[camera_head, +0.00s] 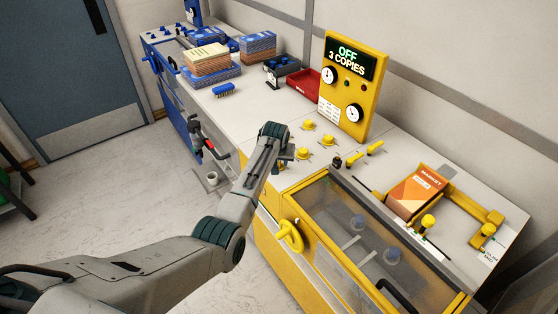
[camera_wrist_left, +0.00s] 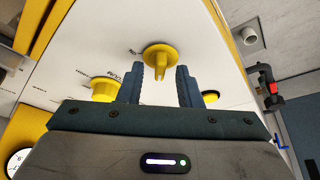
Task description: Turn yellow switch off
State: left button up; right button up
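The yellow panel (camera_head: 347,85) stands upright at the back right and its display reads "OFF 3 COPIES". Several yellow rotary knobs sit on the counter before it, one of them (camera_head: 302,153) close to my left gripper (camera_head: 285,156). In the left wrist view, a round yellow knob with a raised grip (camera_wrist_left: 160,54) appears between and just beyond the fingertips of my left gripper (camera_wrist_left: 166,74). The fingers are apart, with nothing clamped; contact cannot be told. A second yellow knob (camera_wrist_left: 103,88) is left of the fingers, partly hidden. My right gripper is out of view.
The yellow machine has a clear lid (camera_head: 365,235) and a handwheel (camera_head: 290,236) at its front. An orange box (camera_head: 416,193) lies on its right part. A red tray (camera_head: 304,84) and paper stacks (camera_head: 258,47) stand farther back. Floor (camera_head: 110,190) at left is clear.

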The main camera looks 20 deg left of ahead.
pick_arm(q)
jog(key=b+v, duration=0.3)
jog(key=v, duration=0.7)
jog(key=shift+r, duration=0.4)
jog(key=shift+s+f, duration=0.1)
jog(key=shift+s, duration=0.05)
